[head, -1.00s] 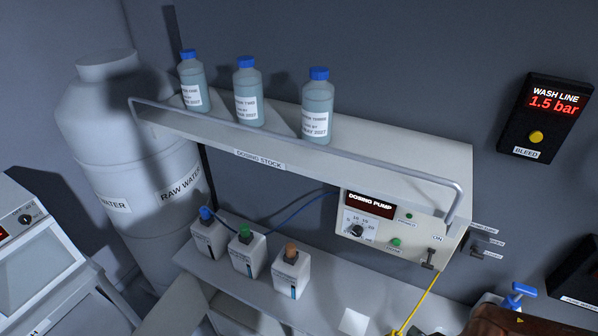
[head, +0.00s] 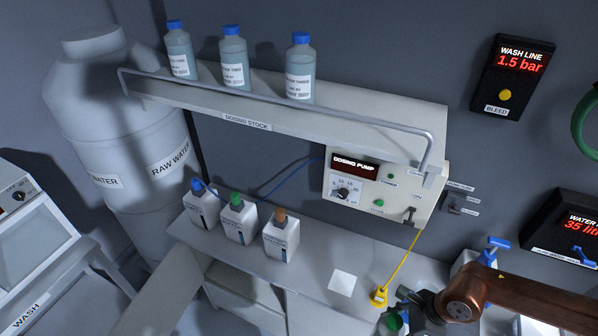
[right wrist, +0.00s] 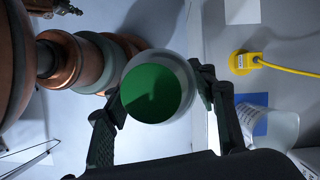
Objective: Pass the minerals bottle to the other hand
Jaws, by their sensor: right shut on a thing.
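My right gripper (right wrist: 160,110) is shut on a round bottle with a green top (right wrist: 158,92), seen from above in the right wrist view, with one finger on each side. No label on it shows, so I cannot read whether it is the minerals bottle. In the head view its green top (head: 394,323) is at the bottom edge, beside the dark right gripper (head: 407,308) over the counter's front. The lower part of the bottle is out of view there. My left gripper is not seen in the head view.
White bottles with blue (head: 200,208), green (head: 240,222) and orange (head: 281,240) caps stand on the counter (head: 300,272). A railed shelf (head: 300,115) above holds three blue-capped bottles. A yellow piece (head: 379,297) on a cord lies near a white square (head: 342,283).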

